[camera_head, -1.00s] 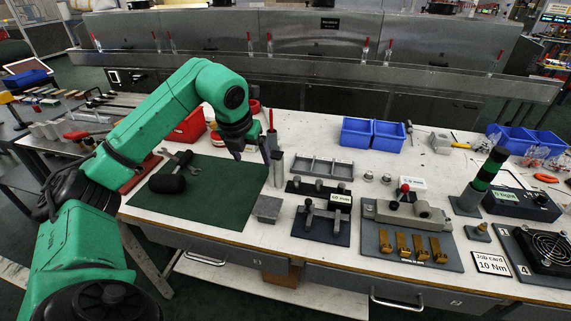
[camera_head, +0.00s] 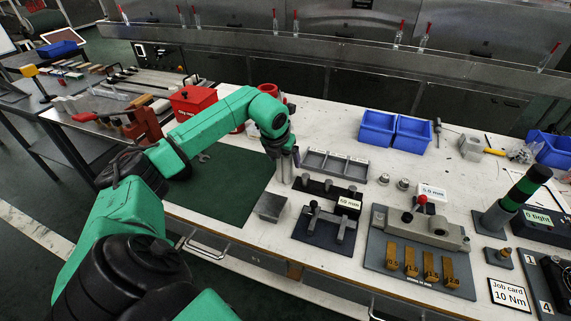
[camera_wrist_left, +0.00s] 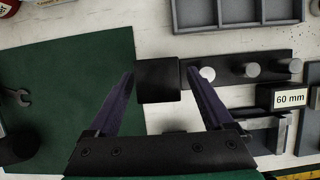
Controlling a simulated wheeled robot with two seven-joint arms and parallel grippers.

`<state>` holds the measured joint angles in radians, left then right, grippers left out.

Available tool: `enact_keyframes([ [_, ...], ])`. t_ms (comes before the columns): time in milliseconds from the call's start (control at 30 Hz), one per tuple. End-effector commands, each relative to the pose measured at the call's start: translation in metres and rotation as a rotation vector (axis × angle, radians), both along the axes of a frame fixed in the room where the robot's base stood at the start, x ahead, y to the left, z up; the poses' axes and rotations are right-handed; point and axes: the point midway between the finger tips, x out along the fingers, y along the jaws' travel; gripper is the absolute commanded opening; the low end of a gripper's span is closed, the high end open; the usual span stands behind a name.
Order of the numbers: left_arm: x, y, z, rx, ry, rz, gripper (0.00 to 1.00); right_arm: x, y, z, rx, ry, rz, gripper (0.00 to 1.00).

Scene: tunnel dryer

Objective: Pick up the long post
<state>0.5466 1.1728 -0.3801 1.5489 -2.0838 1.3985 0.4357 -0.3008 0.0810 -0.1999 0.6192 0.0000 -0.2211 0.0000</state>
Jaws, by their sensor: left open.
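A tall grey post (camera_head: 286,172) stands at the left end of a black rack (camera_head: 321,189) holding several shorter posts. My left gripper (camera_head: 287,155) is above the tall post, pointing down, and partly hides its top. The shorter posts (camera_wrist_left: 252,70) run to the right in that view. My right gripper is not in view.
A segmented grey tray (camera_head: 334,165) lies behind the rack, and a grey block (camera_head: 270,207) in front. A "60 mm" label (camera_head: 348,203) and a dark fixture (camera_head: 323,231) are close on the right. The green mat (camera_head: 232,188) has clear room at left.

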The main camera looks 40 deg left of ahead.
Motion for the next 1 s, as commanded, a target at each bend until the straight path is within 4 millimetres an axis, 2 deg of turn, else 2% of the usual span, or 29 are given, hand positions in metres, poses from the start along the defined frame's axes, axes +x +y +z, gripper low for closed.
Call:
enact_keyframes([
  [133, 0.007, 0.002, -0.018, -0.002, 0.001, 0.001, 0.85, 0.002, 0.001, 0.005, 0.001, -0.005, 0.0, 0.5],
  [333, 0.008, 0.003, -0.02, 0.001, -0.001, -0.001, 0.85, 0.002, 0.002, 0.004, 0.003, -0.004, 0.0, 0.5],
  [467, 0.008, 0.003, -0.02, 0.0, -0.001, 0.0, 0.35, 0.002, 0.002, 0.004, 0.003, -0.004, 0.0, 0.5],
  [500, 0.008, 0.003, -0.02, 0.0, -0.001, 0.0, 0.2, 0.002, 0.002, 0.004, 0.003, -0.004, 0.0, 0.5],
  [567, 0.008, 0.003, -0.02, 0.0, -0.001, 0.0, 0.0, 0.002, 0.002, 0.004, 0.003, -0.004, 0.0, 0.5],
  [867, 0.008, 0.003, -0.017, 0.001, -0.003, 0.0, 0.0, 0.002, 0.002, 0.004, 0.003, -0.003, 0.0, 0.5],
  [1000, 0.009, 0.003, -0.005, 0.001, -0.005, 0.0, 0.0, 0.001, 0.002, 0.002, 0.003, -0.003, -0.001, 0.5],
])
